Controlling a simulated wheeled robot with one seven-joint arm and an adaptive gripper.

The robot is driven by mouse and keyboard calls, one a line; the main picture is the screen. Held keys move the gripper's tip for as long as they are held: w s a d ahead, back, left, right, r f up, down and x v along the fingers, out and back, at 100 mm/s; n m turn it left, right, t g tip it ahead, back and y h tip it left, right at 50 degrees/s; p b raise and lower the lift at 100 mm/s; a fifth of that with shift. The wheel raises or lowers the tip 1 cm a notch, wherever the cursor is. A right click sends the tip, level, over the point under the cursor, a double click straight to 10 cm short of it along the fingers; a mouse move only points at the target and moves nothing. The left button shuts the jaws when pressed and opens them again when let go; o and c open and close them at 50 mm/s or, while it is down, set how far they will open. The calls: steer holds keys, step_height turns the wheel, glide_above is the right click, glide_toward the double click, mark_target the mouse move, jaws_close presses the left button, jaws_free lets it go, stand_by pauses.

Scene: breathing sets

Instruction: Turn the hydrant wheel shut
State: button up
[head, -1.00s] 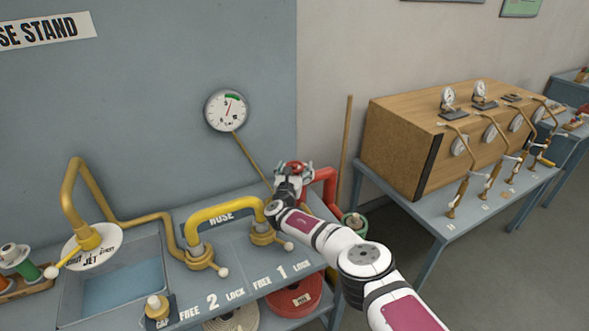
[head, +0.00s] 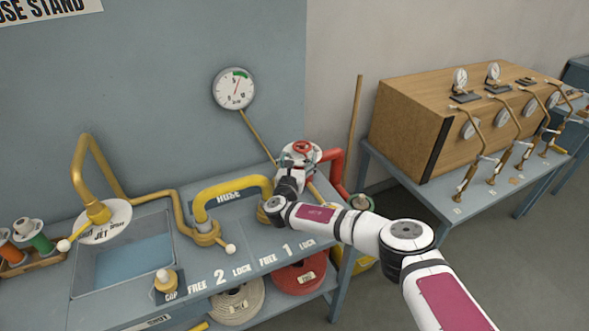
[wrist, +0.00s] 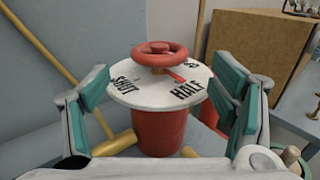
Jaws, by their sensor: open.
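The hydrant wheel (wrist: 160,54) is a small red ring with a hub, set above a white dial (wrist: 135,92) marked SHUT and HALF. A red pointer under the wheel lies near the HALF side. The dial sits on a red hydrant body (wrist: 158,130). In the wrist view my gripper (wrist: 168,92) is open, with one teal-padded finger on each side of the dial and clear space around the wheel. In the head view the wheel (head: 301,148) shows just beyond my gripper (head: 298,162), whose fingers are partly hidden.
A yellow hose pipe (head: 232,187) arches over the bench just left of my gripper. A wooden pole (head: 354,135) leans at the wall behind. A round gauge (head: 234,88) hangs on the wall. A wooden box (head: 420,130) stands on the table at right.

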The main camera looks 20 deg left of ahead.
steer(key=s, duration=0.2)
steer(key=s+d, duration=0.1)
steer(key=s, duration=0.2)
steer(key=shift+r, duration=0.1)
